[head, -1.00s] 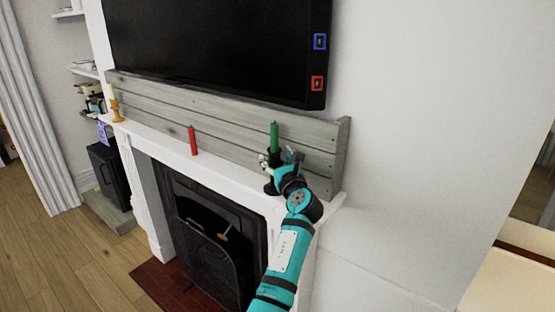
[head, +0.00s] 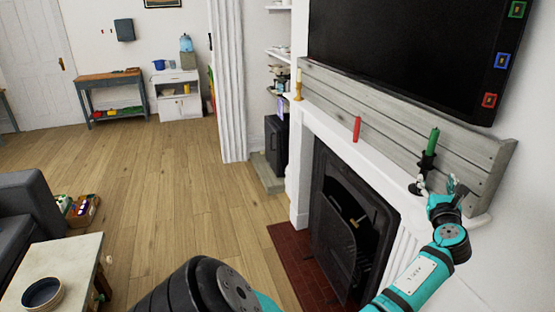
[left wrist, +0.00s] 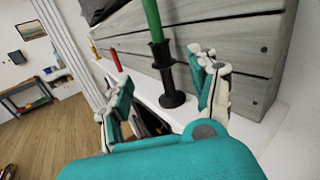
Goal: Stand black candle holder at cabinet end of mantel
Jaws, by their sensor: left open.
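The black candle holder (head: 425,165) stands upright near the right end of the white mantel (head: 370,155), with a green candle (head: 432,142) in it. My left gripper (head: 440,187) is open at the mantel beside the holder. In the left wrist view the holder (left wrist: 165,75) shows between the spread fingers, apart from both. A red candle (head: 357,129) stands mid-mantel. A gold candle holder with a pale candle (head: 298,88) stands at the far end, on the side of the white cabinet (head: 176,103) across the room. My right gripper is out of view.
Grey boards (head: 400,120) back the mantel, below a wall TV (head: 400,50). The fireplace (head: 345,215) is below. Mantel between the red candle and the black holder is clear. A low table with a dark bowl (head: 43,293) is at lower left.

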